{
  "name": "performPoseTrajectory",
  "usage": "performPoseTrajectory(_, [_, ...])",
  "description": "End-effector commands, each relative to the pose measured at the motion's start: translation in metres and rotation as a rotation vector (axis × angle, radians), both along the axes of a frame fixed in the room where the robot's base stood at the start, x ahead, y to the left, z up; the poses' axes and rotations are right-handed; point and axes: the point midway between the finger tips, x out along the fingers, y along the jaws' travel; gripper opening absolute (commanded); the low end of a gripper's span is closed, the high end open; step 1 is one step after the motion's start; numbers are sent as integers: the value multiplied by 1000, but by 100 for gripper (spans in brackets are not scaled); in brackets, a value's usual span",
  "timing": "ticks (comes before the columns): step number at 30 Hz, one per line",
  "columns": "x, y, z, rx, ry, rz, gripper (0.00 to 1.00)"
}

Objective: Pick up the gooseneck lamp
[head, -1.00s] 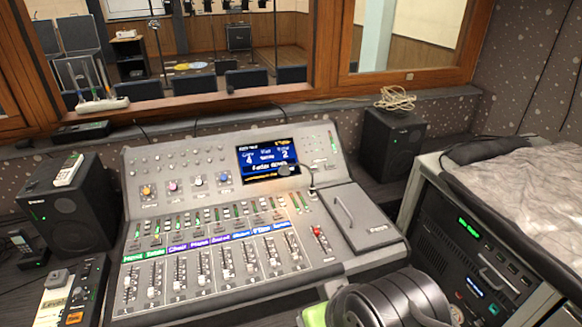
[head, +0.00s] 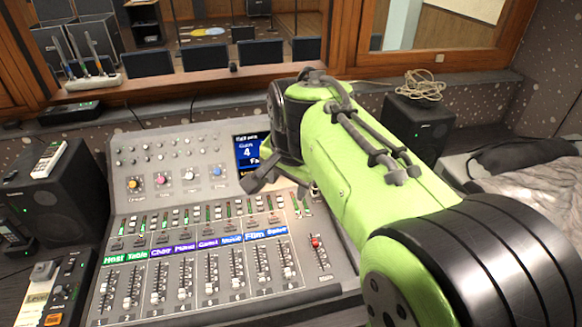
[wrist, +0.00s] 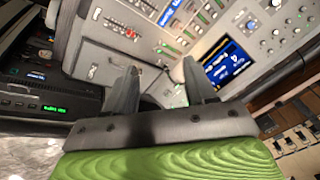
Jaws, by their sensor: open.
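The gooseneck lamp is mostly or wholly hidden behind my arm in the head view, by the right side of the mixing console's screen. In the wrist view a small dark curved piece (wrist: 176,87), likely part of the lamp, shows between my fingers against the console, but it is too small to be sure. My gripper (wrist: 160,70) is open, with both fingers pointing at the console. In the head view my gripper (head: 275,190) is over the console, just below the screen (head: 246,152). I cannot tell whether the fingers touch anything.
The mixing console (head: 125,225) has rows of faders and knobs under my gripper. A black speaker (head: 420,125) with a coiled cable (head: 419,86) stands behind my arm. Another speaker (head: 62,205) is at the left. The window ledge runs behind the console.

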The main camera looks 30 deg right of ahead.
Motion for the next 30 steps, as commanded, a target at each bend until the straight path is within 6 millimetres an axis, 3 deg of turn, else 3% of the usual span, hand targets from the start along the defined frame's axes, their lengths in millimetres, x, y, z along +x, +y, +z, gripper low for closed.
performPoseTrajectory(5, [58, -44, -13, 156, 19, -347, 55])
performPoseTrajectory(9, [108, -110, -44, 369, 37, -779, 55])
performPoseTrajectory(12, [129, -164, -73, 537, 50, -1102, 55])
performPoseTrajectory(16, [136, -213, -102, 694, 66, -1394, 55])
performPoseTrajectory(20, [138, -228, -116, 748, 75, -1496, 55])
performPoseTrajectory(30, [164, -212, -191, 744, 77, -1496, 55])
